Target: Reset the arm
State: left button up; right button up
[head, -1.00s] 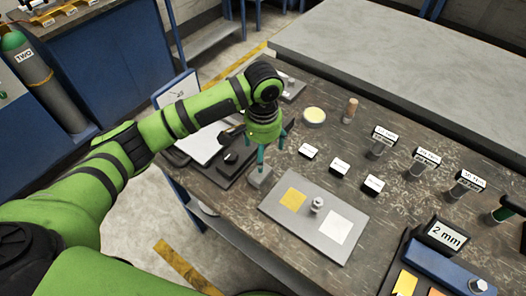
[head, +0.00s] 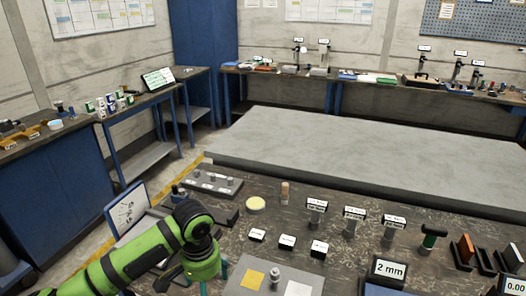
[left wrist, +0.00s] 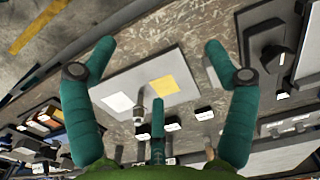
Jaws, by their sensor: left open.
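The task's arm cannot be picked out for certain. A dark device base (left wrist: 277,65) lies at the right of the left wrist view; my arm hides most of that area in the head view. My left gripper (head: 195,283) hangs fingers down over the near left part of the workbench. In the left wrist view my left gripper (left wrist: 160,47) has its fingers spread wide with nothing held between them. A grey plate (head: 243,262) with a yellow square, a white square and a small metal post lies beside it. My right gripper is out of view.
Small white labels, a yellow round dish (head: 256,203), a wooden peg (head: 284,194) and several labelled stands (head: 316,212) occupy the bench. A "2 mm" display (head: 388,270) stands at the right. A broad grey table (head: 350,150) with a bare top lies behind.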

pick_arm(q)
jog(key=s+d+f+m+t+h, duration=0.1)
jog(key=s+d+f+h, duration=0.2)
jog(key=s+d+f, duration=0.5)
jog(key=s+a+n+t+y, duration=0.3)
jog(key=s+a, duration=1.2)
notch_tip(320, 180, down, 24)
jog(key=s+g, duration=0.2)
jog(key=s+a+f, duration=0.2)
jog(key=s+f, duration=1.1)
jog(key=s, duration=0.1)
jog(key=shift+s+f+g, duration=0.15)
jog(key=shift+s+g, duration=0.1)
jog(key=shift+g, duration=0.15)
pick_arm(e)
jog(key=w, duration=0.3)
